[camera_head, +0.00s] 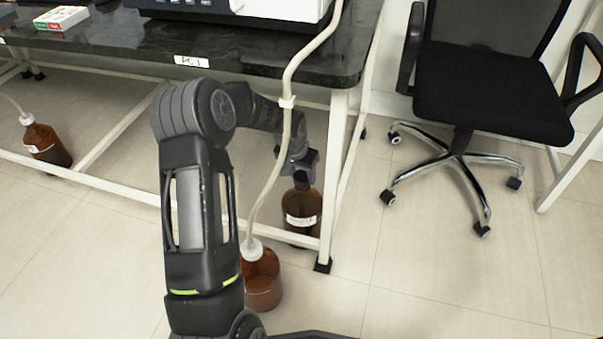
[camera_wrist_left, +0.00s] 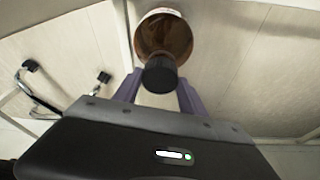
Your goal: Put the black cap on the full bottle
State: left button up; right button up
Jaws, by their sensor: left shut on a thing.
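My left gripper (camera_head: 297,170) reaches under the table's front right corner and is shut on the black cap. The cap (camera_wrist_left: 160,75) shows between the two fingers in the left wrist view. The full bottle (camera_head: 302,208), dark brown with a white label, stands upright on the floor right below the gripper. In the left wrist view the bottle (camera_wrist_left: 164,32) lies directly beyond the cap. The cap is at the bottle's neck; I cannot tell whether it is seated. My right gripper is not in view.
A brown bottle (camera_head: 263,283) with a white cap and tube (camera_head: 290,100) stands close to the left. Another brown bottle (camera_head: 46,146) is at far left. The table leg (camera_head: 333,180) stands just right of the full bottle. A black chair (camera_head: 492,100) is at right.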

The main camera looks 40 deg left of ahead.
pick_arm(q)
jog(key=shift+f+b, duration=0.4)
jog(key=shift+f, duration=0.45)
dwell(0.9)
dwell(0.3)
jog(key=o, duration=1.5)
jog(key=shift+s+r+p, duration=0.1)
jog(key=shift+r+p, duration=0.2)
jog(key=shift+r, duration=0.25)
jog(key=p+v, duration=0.2)
jog(key=v, duration=0.2)
jog(key=shift+r, duration=0.3)
jog(key=shift+s+d+f+p, duration=0.1)
jog(key=shift+s+d+p, duration=0.4)
jog(key=shift+s, duration=1.5)
jog(key=shift+s+d+f+p, duration=0.15)
jog(key=shift+s+p, duration=0.6)
jog(key=shift+s, duration=1.25)
jog(key=shift+s+d+f+p, duration=0.2)
jog(key=shift+s+p, duration=0.45)
jog(key=shift+s, duration=1.35)
jog(key=shift+d+r, duration=0.1)
